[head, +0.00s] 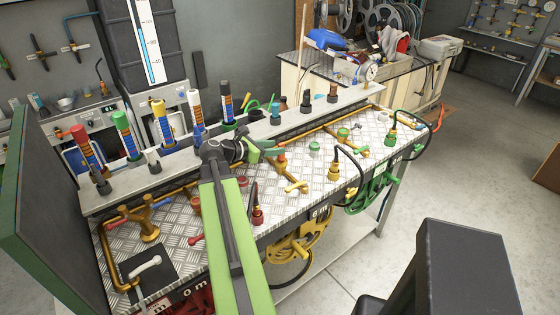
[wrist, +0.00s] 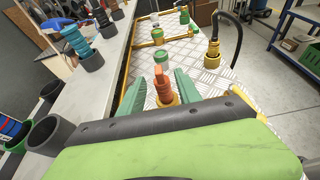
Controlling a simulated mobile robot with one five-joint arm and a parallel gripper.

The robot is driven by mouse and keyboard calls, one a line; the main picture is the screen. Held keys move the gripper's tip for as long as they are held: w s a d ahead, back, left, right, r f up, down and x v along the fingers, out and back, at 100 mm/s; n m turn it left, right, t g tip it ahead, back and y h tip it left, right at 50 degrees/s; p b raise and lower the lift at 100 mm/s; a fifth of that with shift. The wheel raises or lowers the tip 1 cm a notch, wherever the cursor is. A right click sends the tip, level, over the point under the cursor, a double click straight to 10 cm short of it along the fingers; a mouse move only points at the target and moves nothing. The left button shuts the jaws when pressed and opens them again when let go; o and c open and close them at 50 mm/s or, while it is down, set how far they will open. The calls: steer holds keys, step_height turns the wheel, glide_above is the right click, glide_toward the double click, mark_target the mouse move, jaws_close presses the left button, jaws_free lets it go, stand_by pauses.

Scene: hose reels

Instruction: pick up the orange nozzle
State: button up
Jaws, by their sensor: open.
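The orange nozzle (wrist: 161,84) stands upright in a brass fitting on the diamond-plate bench top, in the wrist view. In the head view only a small orange part (head: 282,159) shows at the fingertips. My gripper (wrist: 163,92) is open, with one green finger on each side of the nozzle in the wrist view. I cannot tell whether either finger touches it. In the head view my gripper (head: 268,151) is low over the middle of the bench, and the arm hides part of the bench top.
A grey rail (head: 165,176) with several coloured nozzles in holders runs along the back. A brass fitting with a black hose (head: 334,171) stands to the right. Yellow pipe (head: 328,130) and a green fitting (wrist: 161,56) lie just beyond. A yellow reel (head: 300,243) hangs at the front.

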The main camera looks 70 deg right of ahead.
steer(key=shift+s+d+f, duration=0.25)
steer(key=shift+s+d, duration=0.1)
steer(key=shift+d, duration=0.2)
steer(key=b+x, duration=0.1)
steer(key=x, duration=0.4)
steer(key=shift+d+r+b, duration=0.1)
steer(key=shift+b, duration=0.2)
jaws_close()
